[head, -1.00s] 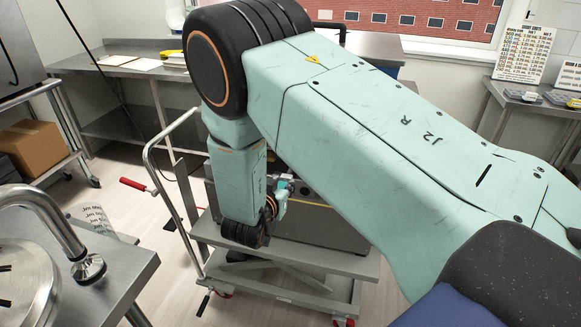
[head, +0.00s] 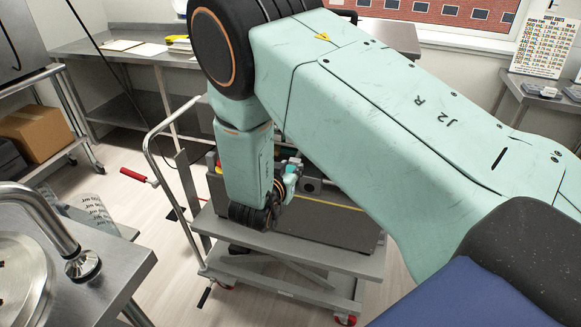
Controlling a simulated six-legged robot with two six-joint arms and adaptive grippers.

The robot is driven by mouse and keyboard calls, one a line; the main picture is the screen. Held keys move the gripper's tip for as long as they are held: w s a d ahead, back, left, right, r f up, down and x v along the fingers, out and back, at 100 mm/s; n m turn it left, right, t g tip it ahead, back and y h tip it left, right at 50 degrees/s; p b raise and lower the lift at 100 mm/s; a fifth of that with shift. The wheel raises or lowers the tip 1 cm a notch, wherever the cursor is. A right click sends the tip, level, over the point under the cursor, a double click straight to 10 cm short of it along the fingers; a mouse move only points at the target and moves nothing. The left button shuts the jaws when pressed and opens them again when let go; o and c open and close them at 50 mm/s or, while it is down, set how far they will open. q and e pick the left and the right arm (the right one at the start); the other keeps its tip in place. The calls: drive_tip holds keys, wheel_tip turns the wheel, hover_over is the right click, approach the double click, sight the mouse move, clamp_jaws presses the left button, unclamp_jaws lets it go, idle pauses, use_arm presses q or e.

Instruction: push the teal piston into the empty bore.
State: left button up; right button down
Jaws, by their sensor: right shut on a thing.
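My right gripper (head: 293,168) is small in the head view, just beyond my wrist and over the grey machine (head: 328,217) on the cart. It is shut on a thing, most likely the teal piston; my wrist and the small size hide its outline. The machine has a dark body with a yellow line along its upper edge. A dark round opening (head: 312,185) shows on it just right of the gripper; I cannot tell if it is the empty bore. My forearm covers the machine's right part. My left gripper is not in view.
The machine stands on a grey lift cart (head: 290,252) with a push handle (head: 152,150) at its left. A steel table (head: 105,270) with a bent pipe is at front left. A steel bench (head: 130,75) stands behind.

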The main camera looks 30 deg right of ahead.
sight(296, 159)
drive_tip(key=shift+d+f, duration=0.1)
drive_tip(key=shift+d, duration=0.2)
drive_tip(key=shift+w+a, duration=0.1)
drive_tip(key=shift+w+d, duration=0.35)
drive_tip(key=shift+w, duration=0.05)
drive_tip(key=w+d, duration=0.1)
drive_tip(key=w+d+b, duration=0.1)
drive_tip(key=d, duration=0.1)
drive_tip(key=shift+f, duration=0.1)
drive_tip(key=shift+w+d, duration=0.25)
drive_tip(key=shift+w, duration=0.25)
drive_tip(key=shift+d, duration=0.2)
drive_tip(key=shift+a+r, duration=0.1)
drive_tip(key=shift+r, duration=0.1)
